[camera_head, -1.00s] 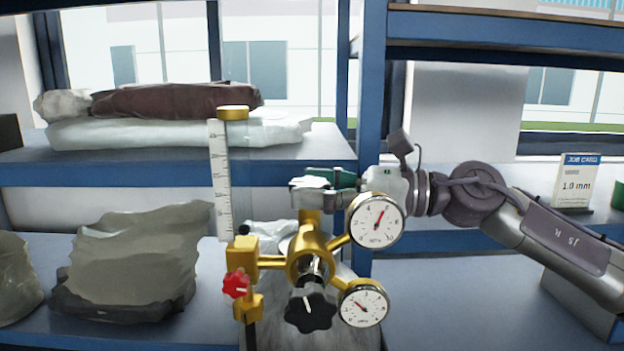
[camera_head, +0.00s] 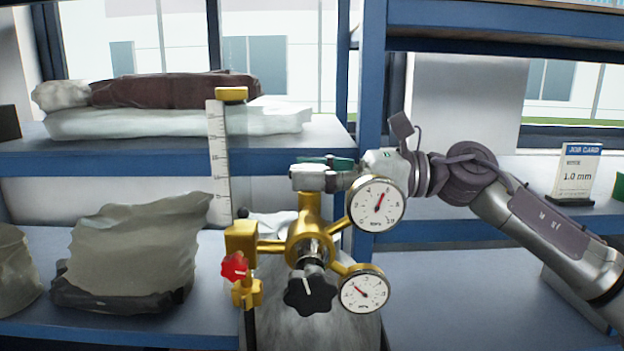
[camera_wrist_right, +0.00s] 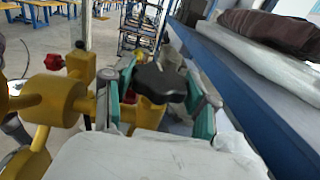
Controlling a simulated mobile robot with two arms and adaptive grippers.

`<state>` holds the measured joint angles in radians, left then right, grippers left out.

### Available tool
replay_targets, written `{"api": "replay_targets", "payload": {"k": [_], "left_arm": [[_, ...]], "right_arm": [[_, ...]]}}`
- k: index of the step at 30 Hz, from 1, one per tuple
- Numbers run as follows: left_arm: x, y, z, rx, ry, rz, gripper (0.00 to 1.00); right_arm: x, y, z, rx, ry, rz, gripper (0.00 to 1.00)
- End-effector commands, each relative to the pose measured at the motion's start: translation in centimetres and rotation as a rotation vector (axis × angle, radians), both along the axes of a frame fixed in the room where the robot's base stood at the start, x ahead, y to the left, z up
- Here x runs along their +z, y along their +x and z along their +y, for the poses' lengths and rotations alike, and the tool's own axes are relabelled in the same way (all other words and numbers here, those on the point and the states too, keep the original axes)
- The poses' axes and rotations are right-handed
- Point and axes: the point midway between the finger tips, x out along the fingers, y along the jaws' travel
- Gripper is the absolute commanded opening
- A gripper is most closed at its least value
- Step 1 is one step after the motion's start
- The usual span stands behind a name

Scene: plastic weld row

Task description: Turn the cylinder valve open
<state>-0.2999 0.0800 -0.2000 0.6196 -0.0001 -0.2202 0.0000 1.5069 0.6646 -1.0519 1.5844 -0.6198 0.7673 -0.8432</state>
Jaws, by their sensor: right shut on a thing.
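A brass regulator (camera_head: 308,245) with two round gauges, the upper one (camera_head: 376,204) and the lower one (camera_head: 364,291), sits on the grey cylinder (camera_head: 315,330). A black star knob (camera_head: 308,291) faces me on its front. My right gripper (camera_head: 325,167) is behind and above the regulator, reaching in from the right. In the right wrist view its green-padded fingers (camera_wrist_right: 160,95) are shut on another black lobed knob, the valve handwheel (camera_wrist_right: 160,82). In the head view this handwheel is hidden at the gripper. My left gripper is not in view.
A clear flow tube with a scale (camera_head: 218,160) and a red knob (camera_head: 234,267) stand left of the regulator. Wrapped bundles (camera_head: 180,110) and a grey sack (camera_head: 130,255) lie on the blue shelves. A job card (camera_head: 575,175) stands at right.

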Motion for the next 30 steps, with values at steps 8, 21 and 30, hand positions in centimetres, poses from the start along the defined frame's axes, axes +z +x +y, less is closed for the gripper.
{"api": "replay_targets", "payload": {"k": [8,21,30], "left_arm": [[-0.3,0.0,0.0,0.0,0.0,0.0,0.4],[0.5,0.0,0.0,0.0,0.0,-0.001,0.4],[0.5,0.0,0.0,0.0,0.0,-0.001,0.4]], "right_arm": [[0.2,0.2,0.1,0.191,0.006,0.003,0.22],[0.2,0.2,0.0,0.367,0.003,0.001,0.22],[0.1,0.1,0.0,0.38,0.002,0.0,0.22]]}}
